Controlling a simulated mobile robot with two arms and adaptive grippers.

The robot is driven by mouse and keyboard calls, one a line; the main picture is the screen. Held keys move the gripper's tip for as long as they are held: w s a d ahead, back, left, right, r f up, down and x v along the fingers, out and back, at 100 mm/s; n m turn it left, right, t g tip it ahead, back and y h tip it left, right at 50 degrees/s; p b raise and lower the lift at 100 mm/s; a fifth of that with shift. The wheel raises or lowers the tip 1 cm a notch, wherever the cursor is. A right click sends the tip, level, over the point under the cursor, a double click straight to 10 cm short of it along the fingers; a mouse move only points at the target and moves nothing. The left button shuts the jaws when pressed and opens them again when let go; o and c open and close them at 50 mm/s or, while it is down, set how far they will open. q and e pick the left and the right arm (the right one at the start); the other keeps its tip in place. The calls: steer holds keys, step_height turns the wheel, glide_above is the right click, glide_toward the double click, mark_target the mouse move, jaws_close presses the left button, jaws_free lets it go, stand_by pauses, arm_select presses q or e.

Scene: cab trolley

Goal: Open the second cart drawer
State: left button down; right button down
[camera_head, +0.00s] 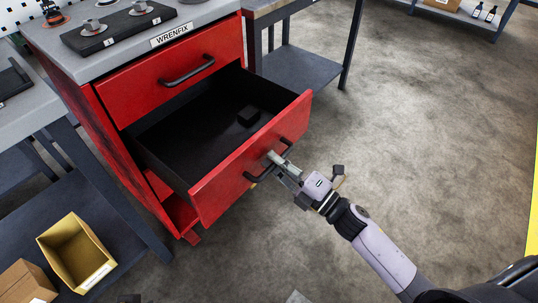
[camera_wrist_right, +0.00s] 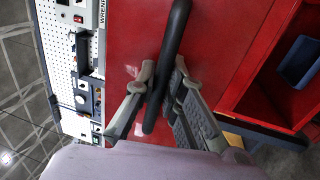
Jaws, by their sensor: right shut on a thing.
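The red cart (camera_head: 85,110) stands at the left of the head view. Its second drawer (camera_head: 240,170) is pulled far out, showing a black interior. The drawer's black handle (camera_head: 256,176) is on the red front. My right gripper (camera_head: 277,162) is shut on this handle. In the right wrist view the handle (camera_wrist_right: 174,40) passes between the two fingers (camera_wrist_right: 162,80). The top drawer (camera_head: 165,85) is closed, with its own black handle (camera_head: 188,72). My left gripper is not in view.
A yellow bin (camera_head: 75,252) and a cardboard box (camera_head: 27,282) are at lower left. A dark-legged table (camera_head: 300,68) stands behind the cart. The concrete floor (camera_head: 430,130) to the right is clear.

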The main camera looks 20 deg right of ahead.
stand_by(0.3)
steer(key=c, duration=1.7)
jaws_free()
steer(key=shift+o, duration=0.2)
steer(key=shift+s+d, duration=0.1)
steer(key=v, duration=1.1)
steer(key=shift+s+d, duration=0.25)
steer(key=shift+s, duration=0.05)
steer(key=shift+f, duration=0.15)
